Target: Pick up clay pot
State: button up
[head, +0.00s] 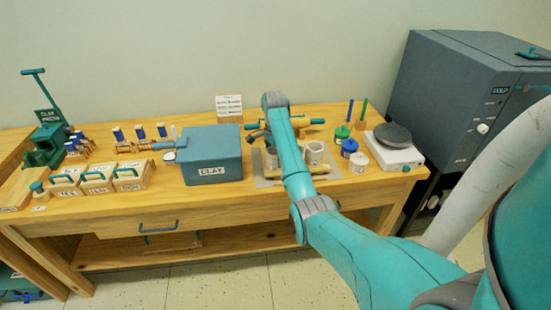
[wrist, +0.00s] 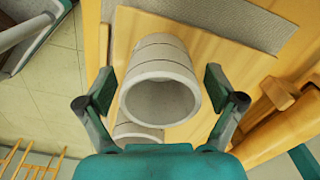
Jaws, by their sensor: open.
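A pale grey clay pot (wrist: 160,75) fills the middle of the wrist view, its round mouth facing the camera. My gripper (wrist: 159,90) is open, with one finger on each side of this pot and visible gaps between. A second, similar pot (wrist: 138,132) shows partly below it, cut off by the gripper body. In the head view, a pale pot (head: 315,153) stands right of my arm on the workbench, and another (head: 272,158) is partly hidden at its left. I cannot tell which of these is between the fingers.
The wooden workbench (head: 100,212) holds a blue clay box (head: 212,150) left of my arm. Paint jars (head: 349,147) and a white device with a grey disc (head: 394,150) stand to the right. A dark kiln (head: 440,95) is beyond the bench's right end.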

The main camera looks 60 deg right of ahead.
jog(key=shift+f, duration=0.45)
jog(key=c, duration=1.3)
jog(key=shift+r, duration=0.1)
